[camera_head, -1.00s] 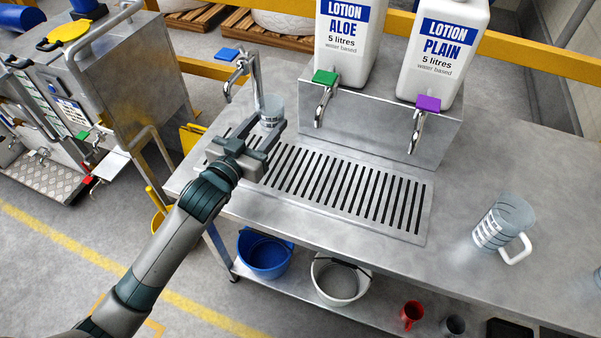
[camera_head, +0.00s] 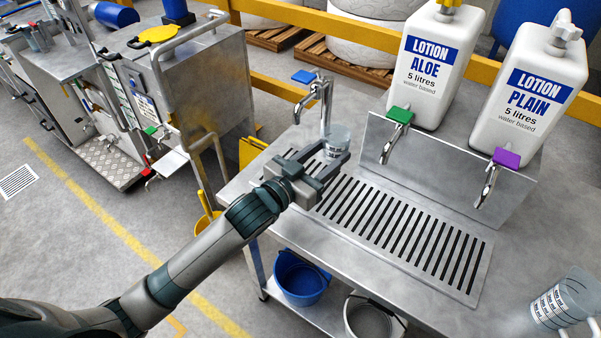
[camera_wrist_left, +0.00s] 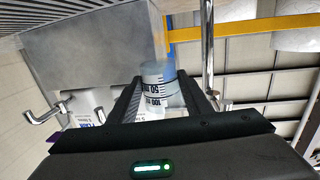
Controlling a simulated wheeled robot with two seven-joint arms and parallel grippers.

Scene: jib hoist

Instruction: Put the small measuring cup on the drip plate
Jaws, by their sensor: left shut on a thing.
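The small measuring cup (camera_head: 336,139) is clear with dark markings, and my left gripper (camera_head: 330,158) is shut on it. In the head view the cup is close to the blue-handled tap (camera_head: 319,100), over the left end of the slotted drip plate (camera_head: 400,228). I cannot tell whether its base touches the plate. In the left wrist view the cup (camera_wrist_left: 158,88) sits between the two fingers, its markings showing. My right gripper is not in view.
A larger measuring jug (camera_head: 562,300) stands on the bench at the right. Taps with green (camera_head: 399,114) and purple (camera_head: 505,158) handles stick out over the plate, below two lotion bottles (camera_head: 434,65). The plate's middle and right are clear.

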